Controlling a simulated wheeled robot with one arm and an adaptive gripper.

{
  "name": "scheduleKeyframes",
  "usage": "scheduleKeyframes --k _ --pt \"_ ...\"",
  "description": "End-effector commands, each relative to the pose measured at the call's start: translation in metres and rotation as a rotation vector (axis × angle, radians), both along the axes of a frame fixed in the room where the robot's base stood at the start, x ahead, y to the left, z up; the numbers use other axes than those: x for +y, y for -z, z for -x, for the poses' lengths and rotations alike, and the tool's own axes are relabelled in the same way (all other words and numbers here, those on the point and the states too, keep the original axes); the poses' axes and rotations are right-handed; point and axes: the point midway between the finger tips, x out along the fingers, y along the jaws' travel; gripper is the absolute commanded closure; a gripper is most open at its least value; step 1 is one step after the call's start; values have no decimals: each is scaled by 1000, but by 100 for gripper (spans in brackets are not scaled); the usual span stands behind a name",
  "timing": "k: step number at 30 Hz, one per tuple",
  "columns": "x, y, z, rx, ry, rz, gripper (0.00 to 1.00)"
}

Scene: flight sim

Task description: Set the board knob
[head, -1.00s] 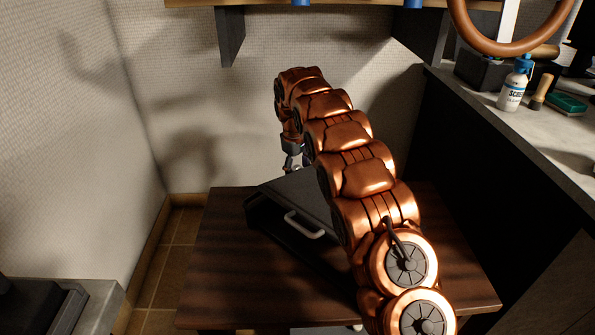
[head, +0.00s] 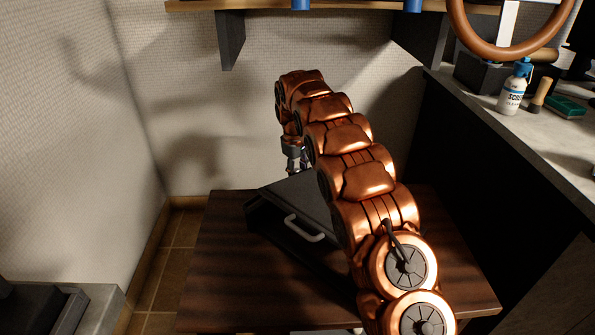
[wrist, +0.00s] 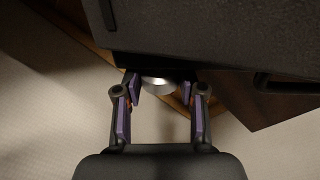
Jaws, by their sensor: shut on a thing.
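A black case-like board (head: 300,195) with a light handle (head: 304,229) lies on the dark wooden table. In the wrist view the dark board (wrist: 220,35) fills the top, and a round silver knob (wrist: 157,84) shows just under its edge. My gripper (wrist: 165,90) has its purple-padded fingers on either side of the knob and is shut on it. The left pad is close against the knob; contact of the right finger is not clear to see. In the head view my gripper (head: 293,168) is behind the board's far edge, its fingertips mostly hidden.
The table (head: 225,260) has bare room left of the board. A counter (head: 500,125) on the right holds a spray bottle (head: 515,88), a brush (head: 541,94) and a green sponge (head: 566,106). A wall stands close behind, with a shelf (head: 240,6) above.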

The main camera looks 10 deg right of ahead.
Motion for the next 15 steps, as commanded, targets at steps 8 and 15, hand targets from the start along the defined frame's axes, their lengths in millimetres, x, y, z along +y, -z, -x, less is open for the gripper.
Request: scheduleKeyframes --k 8,15 --pt "0 -4 -2 37 0 -58 95" --pt "-2 -4 -1 96 0 -140 95"
